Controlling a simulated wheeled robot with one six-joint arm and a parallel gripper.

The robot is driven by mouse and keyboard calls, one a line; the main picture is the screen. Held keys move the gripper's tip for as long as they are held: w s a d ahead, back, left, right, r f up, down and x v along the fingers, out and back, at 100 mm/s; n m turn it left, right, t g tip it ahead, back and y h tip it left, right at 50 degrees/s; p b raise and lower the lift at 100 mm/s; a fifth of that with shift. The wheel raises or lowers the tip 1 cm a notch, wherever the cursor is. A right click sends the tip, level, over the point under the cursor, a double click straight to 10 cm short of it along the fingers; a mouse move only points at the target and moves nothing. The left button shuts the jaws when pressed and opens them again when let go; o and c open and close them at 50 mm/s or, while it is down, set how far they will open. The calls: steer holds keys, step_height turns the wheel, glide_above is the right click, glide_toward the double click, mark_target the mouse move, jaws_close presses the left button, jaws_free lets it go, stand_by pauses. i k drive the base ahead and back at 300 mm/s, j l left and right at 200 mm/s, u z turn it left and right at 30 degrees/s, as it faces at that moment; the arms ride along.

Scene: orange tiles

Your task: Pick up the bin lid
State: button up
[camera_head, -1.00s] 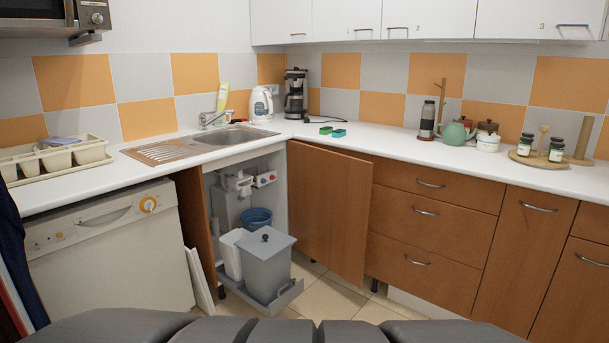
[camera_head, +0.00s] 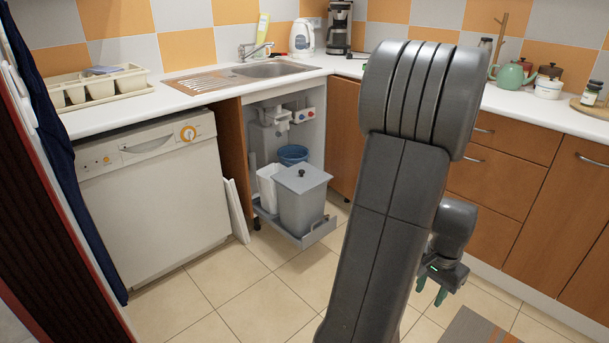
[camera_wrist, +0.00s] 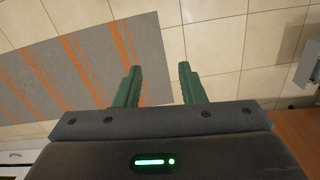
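The bin lid (camera_head: 301,178) is grey with a small dark knob and lies on top of the grey bin (camera_head: 302,211). The bin stands on a pulled-out tray (camera_head: 314,238) under the sink. My gripper (camera_head: 431,295) is to the right of the bin, low over the floor, apart from the lid. In the wrist view my gripper (camera_wrist: 159,86) has its two green fingers spread apart with nothing between them. The lid is not clearly seen in the wrist view.
A white container (camera_head: 268,186) and a blue bucket (camera_head: 293,155) are beside and behind the bin. The open brown cabinet door (camera_head: 343,140) is to its right, partly hidden by my arm. Tiled floor (camera_head: 262,285) is clear in front. A grey-orange rug (camera_wrist: 85,70) lies below.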

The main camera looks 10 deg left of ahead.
mark_target(299, 178)
steer(key=i+j, duration=0.3)
steer(key=i, duration=0.2)
steer(key=i+j+u, duration=0.15)
steer(key=i+j, duration=0.2)
steer(key=i, duration=0.15)
steer(key=i+j, duration=0.25)
steer(key=i, duration=0.25)
steer(key=i+j+u, duration=0.1)
steer(key=i+j, duration=0.2)
steer(key=i, duration=0.2)
steer(key=i+j+u, duration=0.1)
steer(key=i, duration=0.4)
steer(key=j, duration=0.1)
